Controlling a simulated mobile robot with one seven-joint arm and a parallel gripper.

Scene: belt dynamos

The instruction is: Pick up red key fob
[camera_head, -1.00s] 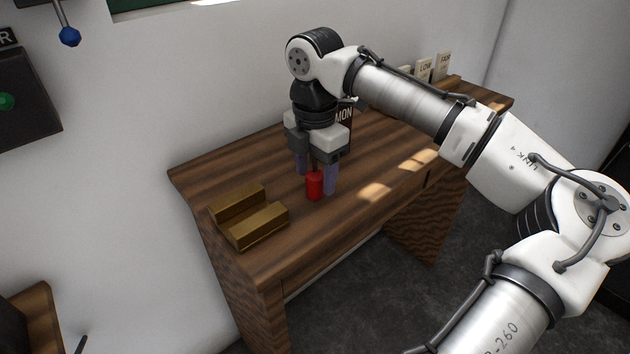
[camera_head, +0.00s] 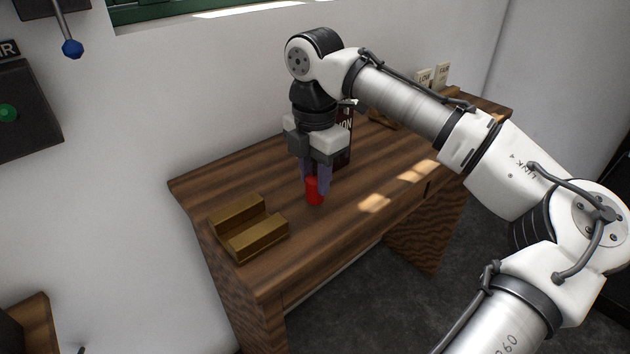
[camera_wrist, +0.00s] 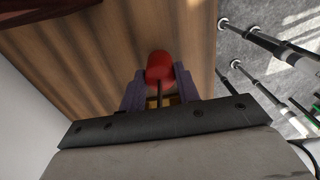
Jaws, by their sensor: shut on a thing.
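The red key fob (camera_head: 314,191) is a small red cylinder on the wooden desk (camera_head: 360,205), upright or nearly so. My gripper (camera_head: 316,182) points down over it, with its purple fingers shut on the fob's upper part. In the wrist view the fob (camera_wrist: 159,66) sits between the tips of the two fingers of my gripper (camera_wrist: 160,80). A thin dark stem runs from the fob back towards the palm. I cannot tell whether the fob's base touches the desk.
A brass-coloured stepped block (camera_head: 248,228) stands on the desk's left end. A dark box with white lettering (camera_head: 344,140) stands close behind my gripper. Small cards marked LOW and FAIR (camera_head: 433,77) are at the back right. The desk's front middle is clear.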

